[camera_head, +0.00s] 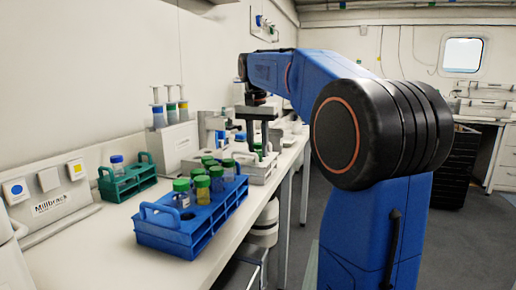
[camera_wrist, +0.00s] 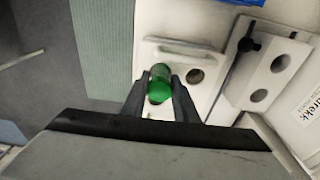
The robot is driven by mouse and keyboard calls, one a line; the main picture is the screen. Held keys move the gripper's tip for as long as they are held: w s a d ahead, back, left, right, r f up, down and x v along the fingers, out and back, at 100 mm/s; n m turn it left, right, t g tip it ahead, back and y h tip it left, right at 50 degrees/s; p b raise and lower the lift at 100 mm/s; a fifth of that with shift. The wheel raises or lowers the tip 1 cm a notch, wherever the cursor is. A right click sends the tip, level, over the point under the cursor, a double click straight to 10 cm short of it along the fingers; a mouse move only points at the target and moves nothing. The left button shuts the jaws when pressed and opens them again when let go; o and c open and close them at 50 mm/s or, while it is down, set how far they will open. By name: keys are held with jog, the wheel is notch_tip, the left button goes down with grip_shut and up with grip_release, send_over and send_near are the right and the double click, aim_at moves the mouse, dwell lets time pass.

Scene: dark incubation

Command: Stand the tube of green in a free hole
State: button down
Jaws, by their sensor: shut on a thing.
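My gripper (camera_wrist: 160,92) is shut on a green-capped tube (camera_wrist: 159,84), seen from above in the wrist view. The tube is over a white holder (camera_wrist: 178,52) with an empty round hole (camera_wrist: 196,76) just right of the tube. Whether the tube's lower end is in a hole or above it, I cannot tell. In the head view my gripper (camera_head: 257,128) points down at the far part of the bench, with the green cap (camera_head: 258,147) low between its fingers.
A blue rack (camera_head: 166,236) on the near bench holds several tubes with green and blue caps. A green rack (camera_head: 127,188) with a blue-capped tube stands left of it. A white block (camera_wrist: 268,66) with two round holes stands close right of the holder.

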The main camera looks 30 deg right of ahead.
jog(key=shift+f, duration=0.15)
jog(key=c, duration=1.4)
grip_release()
notch_tip(320, 180, up, 12)
jog(key=a, duration=0.1)
jog(key=shift+s, duration=0.45)
jog(key=shift+a, duration=0.1)
